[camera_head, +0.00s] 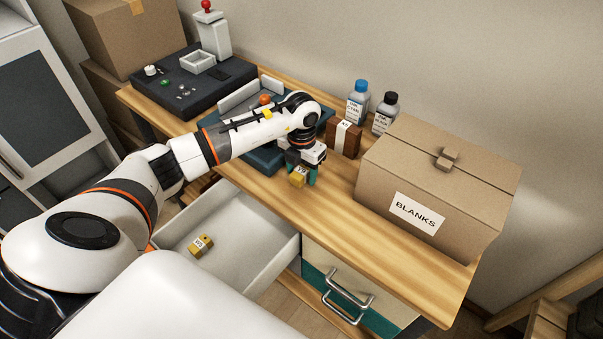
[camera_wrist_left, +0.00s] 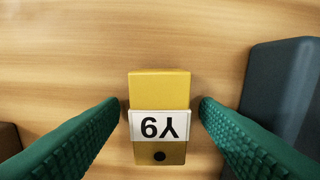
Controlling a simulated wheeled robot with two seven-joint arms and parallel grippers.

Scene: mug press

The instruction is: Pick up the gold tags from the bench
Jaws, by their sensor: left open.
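One gold tag (camera_head: 297,179) lies on the wooden bench, close to its front edge. My left gripper (camera_head: 302,172) is right over it. In the left wrist view the same gold tag (camera_wrist_left: 159,85) shows a white label with upside-down characters, one of them a Y, and a dark hole. The green fingers of my left gripper (camera_wrist_left: 159,103) stand open on either side of it, with a narrow gap at each side. A second gold tag (camera_head: 201,245) with a white label lies in the open white drawer (camera_head: 262,224). My right gripper is not in view.
A cardboard box marked BLANKS (camera_head: 440,185) stands at the right. A brown box (camera_head: 343,137) and bottles (camera_head: 357,103) stand behind the gripper. A blue-grey press base (camera_head: 262,157) is just left of it. A dark panel (camera_head: 190,82) fills the bench's far left.

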